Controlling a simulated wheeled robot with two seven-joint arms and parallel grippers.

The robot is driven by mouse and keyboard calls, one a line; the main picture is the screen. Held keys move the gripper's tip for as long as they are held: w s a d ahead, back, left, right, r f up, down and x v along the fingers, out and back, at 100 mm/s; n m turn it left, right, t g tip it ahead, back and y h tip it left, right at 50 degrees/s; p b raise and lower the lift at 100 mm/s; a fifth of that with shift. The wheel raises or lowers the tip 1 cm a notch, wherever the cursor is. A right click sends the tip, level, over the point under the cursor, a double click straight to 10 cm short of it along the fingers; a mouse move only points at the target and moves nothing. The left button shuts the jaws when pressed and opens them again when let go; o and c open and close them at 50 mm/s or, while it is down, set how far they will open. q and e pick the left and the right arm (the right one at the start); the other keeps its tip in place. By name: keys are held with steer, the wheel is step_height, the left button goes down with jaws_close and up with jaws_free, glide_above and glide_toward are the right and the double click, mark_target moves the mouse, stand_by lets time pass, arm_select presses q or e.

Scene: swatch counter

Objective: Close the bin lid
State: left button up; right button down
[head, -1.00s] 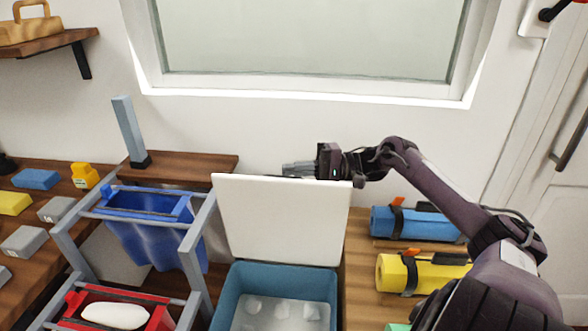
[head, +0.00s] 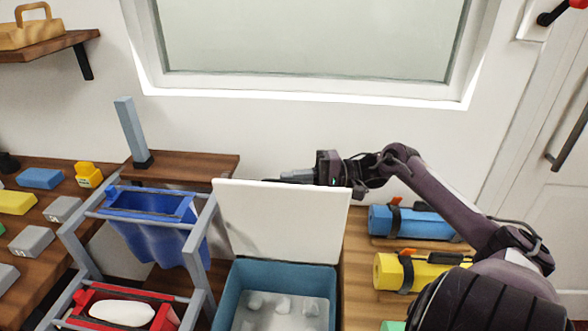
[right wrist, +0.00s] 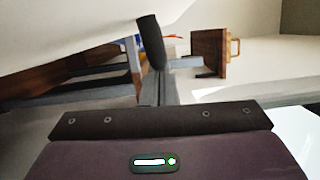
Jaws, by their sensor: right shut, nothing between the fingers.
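The teal bin (head: 229,290) stands at the bottom centre of the head view, open at the top, with pale lumps inside. Its white lid (head: 280,222) stands raised, nearly upright, at the bin's back edge. My right gripper (head: 290,176) is shut and empty, lying level behind the lid's top edge; the lid hides part of it. In the right wrist view the shut fingers (right wrist: 155,70) reach forward beside a large white panel, the lid (right wrist: 75,35). I cannot tell whether they touch it. My left gripper is not in view.
A grey rack (head: 201,262) with blue and red bins stands left of the teal bin. Rolled blue (head: 415,224) and yellow (head: 430,272) mats lie on wood to the right. A small wooden shelf (head: 190,165) and the wall are behind.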

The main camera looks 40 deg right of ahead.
mark_target(290, 188)
steer(key=s+a+p, duration=0.1)
steer(key=p, duration=0.1)
steer(key=s+a+r+n+p, duration=0.1)
steer(key=a+p, duration=0.1)
steer(key=p, duration=0.1)
steer(key=s+a+n+p, duration=0.1)
steer(key=p, duration=0.1)
steer(key=shift+s+a+r+h, duration=0.15)
steer(key=shift+s+r+h, duration=0.1)
steer(key=shift+h, duration=0.05)
steer(key=s+a+f+n+h+p, duration=0.2)
steer(key=s+a+f+n+p, duration=0.6)
steer(key=s+a+f, duration=0.4)
steer(key=shift+s+a+f+n+h+p, duration=0.45)
steer(key=shift+a+f, duration=0.55)
steer(key=shift+a, duration=1)
step_height(290, 188, up, 20)
steer(key=p, duration=0.1)
